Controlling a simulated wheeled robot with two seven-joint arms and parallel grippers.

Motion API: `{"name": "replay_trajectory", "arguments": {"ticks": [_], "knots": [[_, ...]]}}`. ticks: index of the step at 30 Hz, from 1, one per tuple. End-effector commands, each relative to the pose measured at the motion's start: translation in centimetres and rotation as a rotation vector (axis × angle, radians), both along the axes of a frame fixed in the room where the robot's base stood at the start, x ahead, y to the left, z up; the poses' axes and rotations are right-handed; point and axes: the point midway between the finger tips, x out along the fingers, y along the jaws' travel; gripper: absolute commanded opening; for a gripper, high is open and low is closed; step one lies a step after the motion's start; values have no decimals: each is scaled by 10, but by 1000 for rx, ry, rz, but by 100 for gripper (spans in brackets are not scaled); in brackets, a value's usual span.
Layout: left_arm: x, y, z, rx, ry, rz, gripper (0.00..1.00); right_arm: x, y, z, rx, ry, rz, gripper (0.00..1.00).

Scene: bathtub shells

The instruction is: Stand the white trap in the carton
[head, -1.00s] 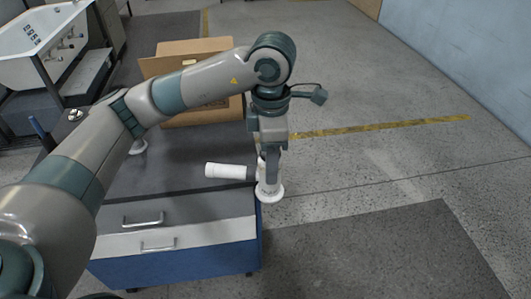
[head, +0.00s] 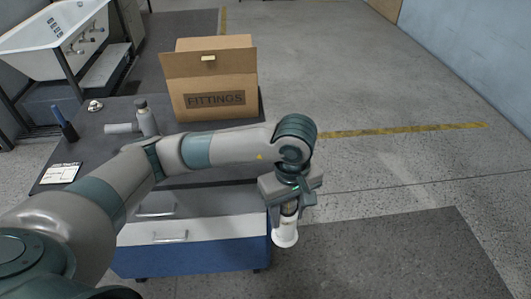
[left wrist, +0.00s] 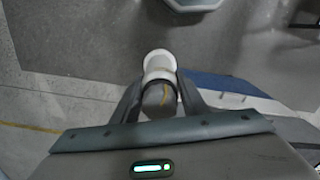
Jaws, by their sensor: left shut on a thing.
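The white trap (head: 286,233) is held by my left gripper (head: 288,208), off the front right corner of the workbench and clear of its top. Its white flanged end points down in the head view; its side pipe is not visible there. In the left wrist view the trap (left wrist: 160,64) sits between the two fingers (left wrist: 160,95), with a dark rounded part nearest the camera. The brown carton (head: 213,86), marked FITTINGS, stands at the back of the bench with a flap raised. Its inside is hidden. My right gripper is out of view.
A grey trap (head: 146,121) stands on the dark bench top (head: 105,150) left of the carton. Floor to the right is open.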

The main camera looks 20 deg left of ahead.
Motion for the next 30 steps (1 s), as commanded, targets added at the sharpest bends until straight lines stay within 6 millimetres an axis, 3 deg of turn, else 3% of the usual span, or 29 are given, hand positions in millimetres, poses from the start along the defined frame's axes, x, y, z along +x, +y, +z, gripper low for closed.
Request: {"name": "replay_trajectory", "arguments": {"ticks": [8, 15, 21, 30], "knots": [[-27, 3, -50, -4, 6, -484, 0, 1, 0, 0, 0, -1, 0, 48], [-42, 37, -82, -4, 5, -773, 0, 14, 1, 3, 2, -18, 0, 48], [-46, 63, -92, -3, 1, -851, 0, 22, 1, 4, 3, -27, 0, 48], [-46, 66, -92, -3, 0, -862, 0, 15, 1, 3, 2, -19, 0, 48]]}}
